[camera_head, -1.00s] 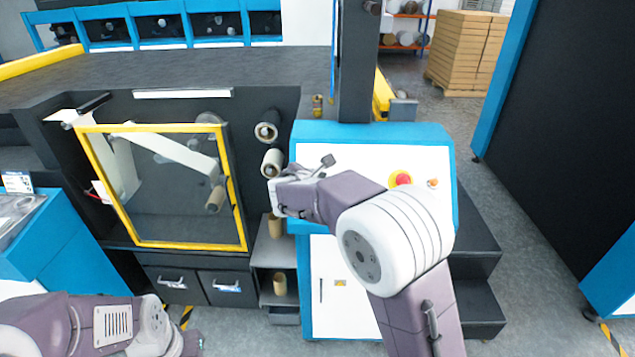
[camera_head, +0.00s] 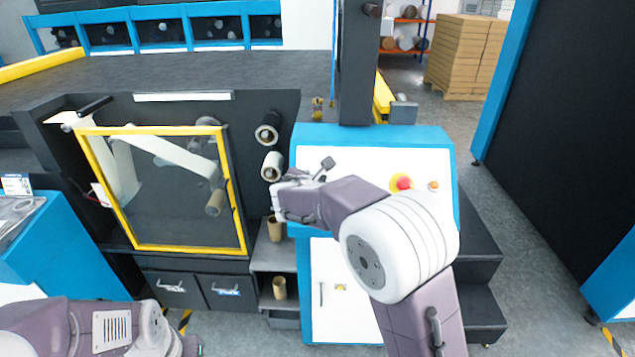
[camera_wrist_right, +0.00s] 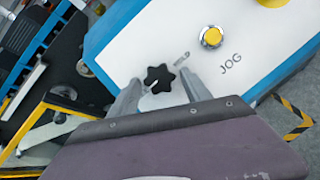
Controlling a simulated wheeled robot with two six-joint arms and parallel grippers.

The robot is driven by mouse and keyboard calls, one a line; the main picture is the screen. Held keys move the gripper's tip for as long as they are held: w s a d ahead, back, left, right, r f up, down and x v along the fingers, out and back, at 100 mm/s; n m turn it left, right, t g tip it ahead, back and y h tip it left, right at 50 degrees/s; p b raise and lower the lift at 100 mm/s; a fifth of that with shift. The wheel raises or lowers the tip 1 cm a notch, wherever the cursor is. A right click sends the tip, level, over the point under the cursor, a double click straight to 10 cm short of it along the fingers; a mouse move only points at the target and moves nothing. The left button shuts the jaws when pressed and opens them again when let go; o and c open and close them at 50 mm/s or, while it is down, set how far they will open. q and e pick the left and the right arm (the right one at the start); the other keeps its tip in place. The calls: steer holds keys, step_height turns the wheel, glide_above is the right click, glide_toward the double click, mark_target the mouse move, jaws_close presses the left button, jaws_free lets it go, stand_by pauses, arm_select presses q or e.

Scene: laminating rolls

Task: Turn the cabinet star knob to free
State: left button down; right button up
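My right gripper (camera_wrist_right: 161,90) is open, with one finger to each side of the knob and visible gaps between. I cannot tell how far its tips are above the panel. In the head view my right gripper (camera_head: 290,196) is at the panel's left side, and the star knob cannot be made out there. My left arm is at the lower left; its finger state is unclear.
The blue-edged cabinet (camera_head: 374,136) carries a red button (camera_head: 401,183) on yellow. A yellow button (camera_wrist_right: 212,37) marked JOG is near the knob. A yellow-framed window (camera_head: 240,215) and roll spindles (camera_head: 272,166) stand to the left.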

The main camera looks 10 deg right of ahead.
steer(key=b+v, duration=0.1)
steer(key=v, duration=0.8)
